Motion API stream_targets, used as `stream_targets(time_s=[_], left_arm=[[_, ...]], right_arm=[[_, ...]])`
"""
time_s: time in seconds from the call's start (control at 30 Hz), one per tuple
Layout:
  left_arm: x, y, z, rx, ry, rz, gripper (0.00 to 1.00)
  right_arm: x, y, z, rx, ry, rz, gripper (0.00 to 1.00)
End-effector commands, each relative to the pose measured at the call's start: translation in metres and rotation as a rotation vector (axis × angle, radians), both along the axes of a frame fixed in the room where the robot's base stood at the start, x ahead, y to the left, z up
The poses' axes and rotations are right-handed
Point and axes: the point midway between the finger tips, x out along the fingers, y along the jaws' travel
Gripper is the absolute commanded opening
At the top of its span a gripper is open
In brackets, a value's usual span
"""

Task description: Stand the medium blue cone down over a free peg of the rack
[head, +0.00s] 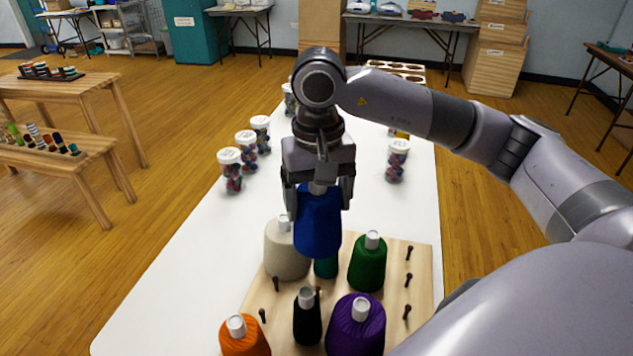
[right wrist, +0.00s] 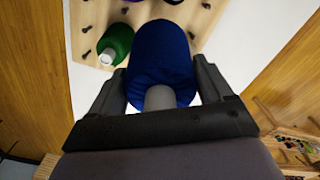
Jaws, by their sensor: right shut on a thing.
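The medium blue cone (head: 319,225) is in my right gripper (head: 318,190), which is shut on its top. In the right wrist view the blue cone (right wrist: 162,55) sits between the fingers. The wooden rack (head: 397,290) lies on the white table with dark pegs. Free pegs show at the right (head: 409,252), the lower right (head: 406,312) and the left (head: 276,284). My left gripper is not in view.
On the rack stand cream (head: 284,250), teal (head: 326,267), green (head: 368,262), black (head: 307,318), purple (head: 356,325) and orange (head: 243,338) cones. Lidded jars (head: 230,170) stand behind at the left, another (head: 397,160) at the right. The table's left front is clear.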

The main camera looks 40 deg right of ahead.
Motion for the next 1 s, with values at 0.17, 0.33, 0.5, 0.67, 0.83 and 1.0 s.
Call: stream_targets(time_s=[0.17,0.33,0.5,0.67,0.83,1.0], left_arm=[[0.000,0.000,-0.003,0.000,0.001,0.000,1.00],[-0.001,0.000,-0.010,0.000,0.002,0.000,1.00],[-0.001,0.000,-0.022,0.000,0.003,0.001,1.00],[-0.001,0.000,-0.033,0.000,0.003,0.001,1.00],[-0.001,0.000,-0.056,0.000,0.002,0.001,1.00],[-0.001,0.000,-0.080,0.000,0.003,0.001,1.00]], right_arm=[[0.000,0.000,-0.004,0.001,0.000,0.001,0.42],[0.000,0.000,-0.016,0.000,0.001,0.001,0.42],[0.000,0.000,-0.037,-0.001,0.001,0.000,0.42],[-0.001,0.000,-0.060,0.001,0.002,0.000,0.42],[0.000,0.000,-0.087,0.001,-0.001,0.001,0.42],[0.000,0.000,-0.110,0.001,-0.001,0.000,0.42]])
